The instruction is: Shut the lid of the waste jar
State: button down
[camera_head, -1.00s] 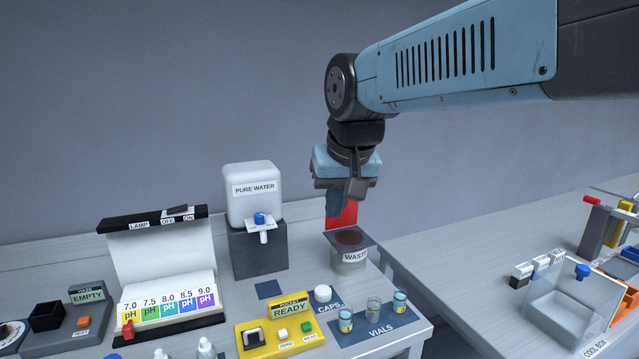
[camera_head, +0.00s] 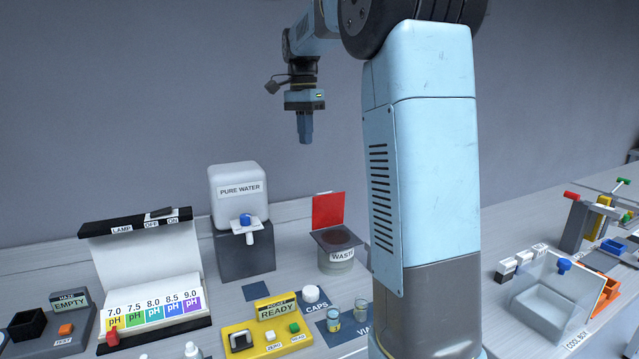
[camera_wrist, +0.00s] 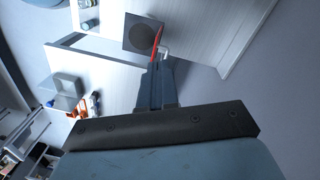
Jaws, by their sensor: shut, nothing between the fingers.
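The waste jar (camera_head: 336,262) stands on the bench right of the water dispenser, with a "WASTE" label and a square grey top with a dark round middle. Its red lid (camera_head: 328,210) stands upright at the back edge of the top, so the jar is open. My gripper (camera_head: 305,140) points down, shut and empty, high above the bench, up and left of the lid. In the wrist view, the jar's square top (camera_wrist: 143,33) and the lid's thin red edge (camera_wrist: 157,40) show beyond the fingertips (camera_wrist: 154,66).
The pure water dispenser (camera_head: 238,195) stands left of the jar, below my gripper. The yellow pocket meter (camera_head: 268,327), a white cap (camera_head: 311,294) and vials (camera_head: 333,318) are in front. A cool box (camera_head: 545,305) is on the right bench. My arm hides part of the middle.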

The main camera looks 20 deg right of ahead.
jog(key=w+d+f+m+g, duration=0.1)
jog(key=w+d+f+m, duration=0.1)
jog(key=w, duration=0.3)
jog(key=w+d+f+m+g, duration=0.1)
jog(key=w+d+f+m, duration=0.15)
jog(key=w, duration=0.25)
jog(key=s+f, duration=0.6)
jog(key=f, duration=0.5)
jog(key=shift+d, duration=0.15)
jog(key=shift+m, duration=0.25)
